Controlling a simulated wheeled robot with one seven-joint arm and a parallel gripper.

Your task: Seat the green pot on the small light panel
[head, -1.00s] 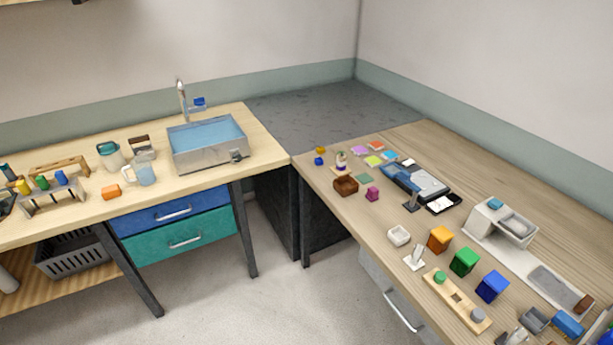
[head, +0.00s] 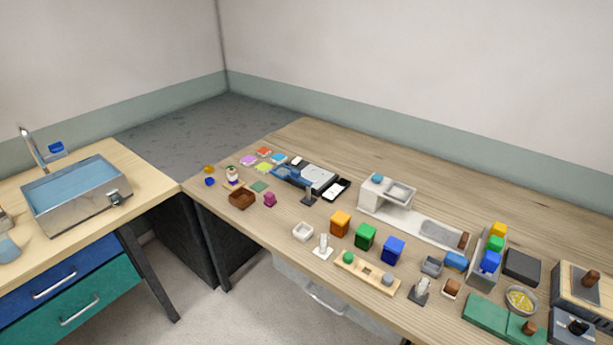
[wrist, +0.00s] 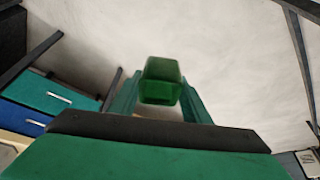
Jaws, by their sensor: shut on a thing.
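In the wrist view, my gripper (wrist: 160,98) is shut on a small dark green, squarish, slightly see-through thing, which looks like the green pot (wrist: 161,80). Its two green fingers stand on either side of it, with pale floor behind. My gripper does not show in the head view. A small flat white panel with a dark border (head: 336,189) lies on the right-hand counter and may be the small light panel. It looks bare on top.
A dark stand (head: 309,195) and a blue-grey device (head: 318,176) are close to the white panel. A brown basket (head: 242,199) stands to the left.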

